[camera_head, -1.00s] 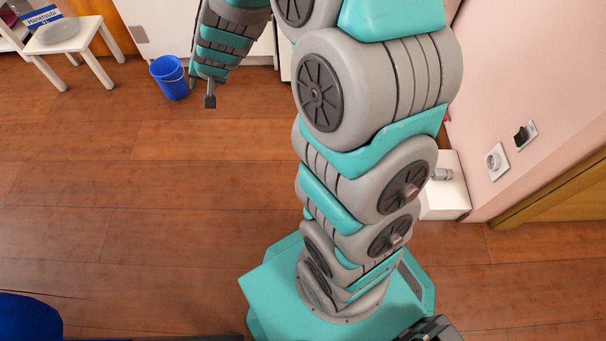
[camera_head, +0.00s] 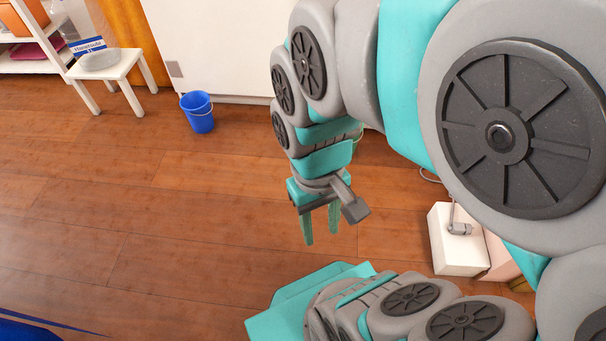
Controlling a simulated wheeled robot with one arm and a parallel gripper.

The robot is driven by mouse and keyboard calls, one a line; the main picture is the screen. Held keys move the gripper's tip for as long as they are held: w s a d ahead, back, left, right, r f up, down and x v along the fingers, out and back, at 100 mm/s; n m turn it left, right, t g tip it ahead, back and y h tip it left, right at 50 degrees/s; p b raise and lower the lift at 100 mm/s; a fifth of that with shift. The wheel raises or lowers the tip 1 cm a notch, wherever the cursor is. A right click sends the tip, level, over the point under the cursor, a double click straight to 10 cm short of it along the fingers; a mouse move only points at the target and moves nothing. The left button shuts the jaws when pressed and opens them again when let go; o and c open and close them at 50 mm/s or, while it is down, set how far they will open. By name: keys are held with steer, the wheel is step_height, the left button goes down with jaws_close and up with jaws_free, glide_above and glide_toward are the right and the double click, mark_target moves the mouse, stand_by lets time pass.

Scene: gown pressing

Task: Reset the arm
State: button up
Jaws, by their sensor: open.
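My arm is folded, with its large grey and teal links filling the right side of the head view. My gripper (camera_head: 320,226) hangs from the arm near the middle of the view, pointing down. Its two teal fingers are apart with nothing between them. It is in the air over the wooden floor (camera_head: 190,240), above my teal base in the picture.
A blue bucket (camera_head: 198,112) stands on the floor at upper left. A small white table (camera_head: 120,66) holds a grey plate and a labelled clear package. White shelves are at far left. A white box (camera_head: 456,250) stands at right.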

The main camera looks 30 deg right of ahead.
step_height(320, 180, up, 10)
steer(key=p, duration=0.9)
steer(key=shift+p, duration=0.4)
steer(key=shift+f, duration=0.1)
